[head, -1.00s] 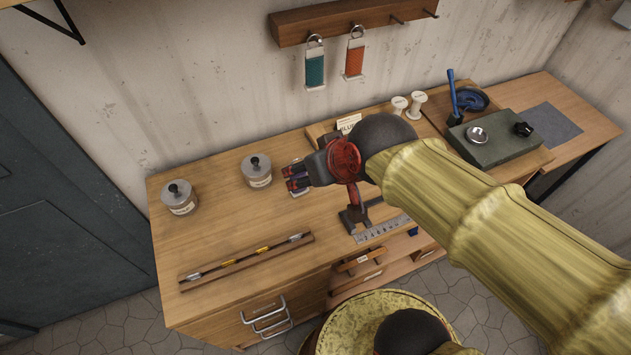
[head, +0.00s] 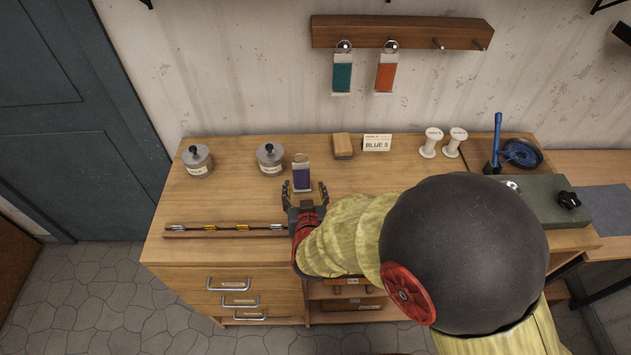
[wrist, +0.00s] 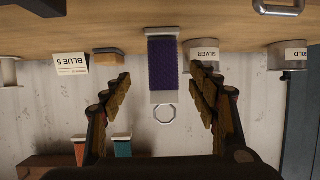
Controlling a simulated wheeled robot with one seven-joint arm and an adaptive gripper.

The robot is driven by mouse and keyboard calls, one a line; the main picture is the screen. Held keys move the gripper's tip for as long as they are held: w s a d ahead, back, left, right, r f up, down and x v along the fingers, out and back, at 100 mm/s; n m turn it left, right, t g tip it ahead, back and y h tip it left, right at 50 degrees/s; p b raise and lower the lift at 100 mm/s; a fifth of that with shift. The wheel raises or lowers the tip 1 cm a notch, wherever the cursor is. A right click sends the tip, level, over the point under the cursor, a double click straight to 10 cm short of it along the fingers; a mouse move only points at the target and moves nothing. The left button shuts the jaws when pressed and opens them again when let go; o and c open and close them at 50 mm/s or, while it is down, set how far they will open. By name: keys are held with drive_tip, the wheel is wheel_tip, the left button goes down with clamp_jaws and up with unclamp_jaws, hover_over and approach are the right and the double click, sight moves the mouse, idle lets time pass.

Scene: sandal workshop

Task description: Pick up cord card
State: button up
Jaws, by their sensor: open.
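My gripper (head: 304,192) is open at the card's near end in the head view. In the wrist view my gripper (wrist: 163,82) has its two fingers spread on either side, with nothing held between them. I cannot tell whether a finger touches the card.
Silver jar (head: 270,158) stands close left of the card; another jar (head: 197,160) is farther left. A tan block (head: 343,146) and BLUE 5 sign (head: 377,143) are right. Teal (head: 342,74) and orange (head: 386,72) cards hang from the rack (head: 400,32). A long holder (head: 225,230) lies in front.

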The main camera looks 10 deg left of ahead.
sight(302, 181)
drive_tip(key=x, duration=0.2)
drive_tip(key=b+x, duration=0.1)
drive_tip(key=x, duration=0.3)
drive_tip(key=shift+a+f+b, duration=0.3)
drive_tip(key=shift+a+b, duration=0.05)
drive_tip(key=shift+b, duration=0.05)
drive_tip(key=shift+w+a, duration=0.15)
drive_tip(key=shift+w, duration=0.35)
drive_tip(key=shift+c, duration=0.2)
drive_tip(key=c, duration=1.1)
drive_tip(key=shift+c, duration=0.7)
